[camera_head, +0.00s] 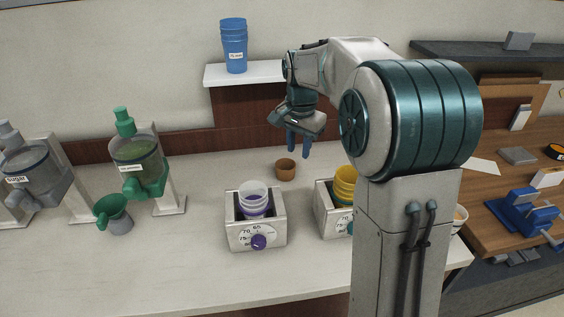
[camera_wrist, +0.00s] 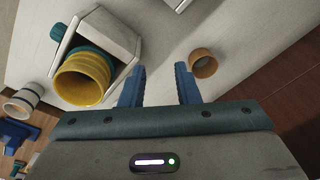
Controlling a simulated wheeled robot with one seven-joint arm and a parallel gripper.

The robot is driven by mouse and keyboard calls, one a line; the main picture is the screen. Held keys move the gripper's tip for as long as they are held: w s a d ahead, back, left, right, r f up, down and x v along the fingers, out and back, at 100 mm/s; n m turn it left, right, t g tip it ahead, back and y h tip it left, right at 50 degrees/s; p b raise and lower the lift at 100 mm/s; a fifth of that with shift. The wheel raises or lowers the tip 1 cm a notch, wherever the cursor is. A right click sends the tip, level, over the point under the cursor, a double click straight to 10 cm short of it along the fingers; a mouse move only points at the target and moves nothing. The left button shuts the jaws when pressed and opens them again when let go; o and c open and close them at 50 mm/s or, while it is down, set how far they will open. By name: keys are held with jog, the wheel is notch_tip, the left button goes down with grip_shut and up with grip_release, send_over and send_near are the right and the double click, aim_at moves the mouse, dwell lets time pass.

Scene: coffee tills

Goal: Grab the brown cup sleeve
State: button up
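The brown cup sleeve (camera_head: 285,169) sits on the pale counter behind the two dial boxes in the head view. In the wrist view the sleeve (camera_wrist: 202,64) shows as a short open ring to the right of the fingers. My gripper (camera_head: 298,144) is above the counter, a little above and right of the sleeve in the head view. Its two blue fingers (camera_wrist: 158,86) are spread apart with nothing between them. The sleeve lies outside the gap, beyond the right finger.
A dial box (camera_head: 256,232) holds white and purple cups. Another box (camera_head: 325,222) holds yellow cups (camera_wrist: 84,82), close to the left finger in the wrist view. Blue cups (camera_head: 234,45) stand on a wall shelf (camera_head: 218,75). Dispensers (camera_head: 140,160) stand at left. The counter around the sleeve is clear.

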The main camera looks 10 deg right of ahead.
jog(key=w+f+m+g+p, duration=0.1)
jog(key=w+f+m, duration=0.45)
jog(key=w, duration=0.75)
jog(key=p, duration=0.1)
send_over(289, 182)
jog(key=f, duration=0.9)
jog(key=shift+w+a+f, duration=0.2)
jog(key=shift+w+f, duration=0.15)
jog(key=shift+f, duration=0.05)
jog(key=shift+s+d+f+p, duration=0.15)
jog(key=shift+f+p, duration=0.4)
jog(key=shift+f, duration=0.8)
jog(key=shift+s+f+p, duration=0.1)
jog(key=shift+f+p, duration=0.4)
jog(key=shift+f, duration=0.85)
grip_shut()
